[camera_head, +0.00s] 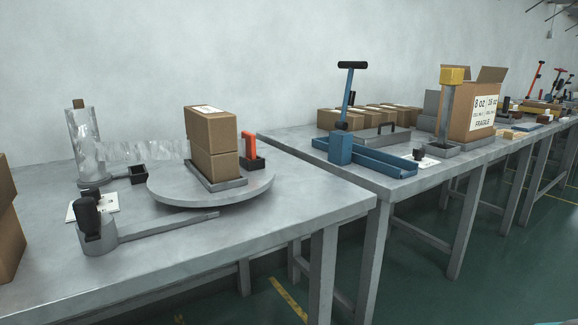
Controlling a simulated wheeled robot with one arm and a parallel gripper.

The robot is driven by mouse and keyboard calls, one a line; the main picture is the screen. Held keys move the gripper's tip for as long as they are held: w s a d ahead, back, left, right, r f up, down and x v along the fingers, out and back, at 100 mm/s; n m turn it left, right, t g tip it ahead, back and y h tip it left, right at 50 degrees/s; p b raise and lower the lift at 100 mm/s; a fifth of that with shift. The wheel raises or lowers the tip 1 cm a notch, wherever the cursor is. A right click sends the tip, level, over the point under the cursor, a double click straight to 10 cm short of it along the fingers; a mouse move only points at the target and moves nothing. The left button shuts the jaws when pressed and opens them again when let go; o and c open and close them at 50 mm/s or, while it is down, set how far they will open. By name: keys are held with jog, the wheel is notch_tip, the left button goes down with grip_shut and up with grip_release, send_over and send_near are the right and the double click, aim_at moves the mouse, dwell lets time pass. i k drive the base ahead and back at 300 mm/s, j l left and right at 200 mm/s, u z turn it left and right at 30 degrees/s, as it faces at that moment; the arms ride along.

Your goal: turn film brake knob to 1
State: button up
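A black upright knob (88,214) sits on a round grey base (98,239) at the front left of the near table. It looks like the film brake knob, but no name on it is readable. A white card (108,202) with small dark marks lies just behind it, partly hidden; I cannot read its numbers or tell the knob's setting. A roll of clear film (84,140) stands upright behind the card. A strip of film (145,151) runs from the roll to the stacked boxes. My gripper is not in view.
Two stacked cartons (212,155) stand on a round turntable (172,187). A flat grey bar (175,227) extends right from the knob's base. An orange-handled tool (248,146) stands behind the turntable. A brown box (8,235) is at the left edge. The table front (270,235) is clear.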

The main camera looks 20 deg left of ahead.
aim_at(94, 193)
jog(key=u, duration=2)
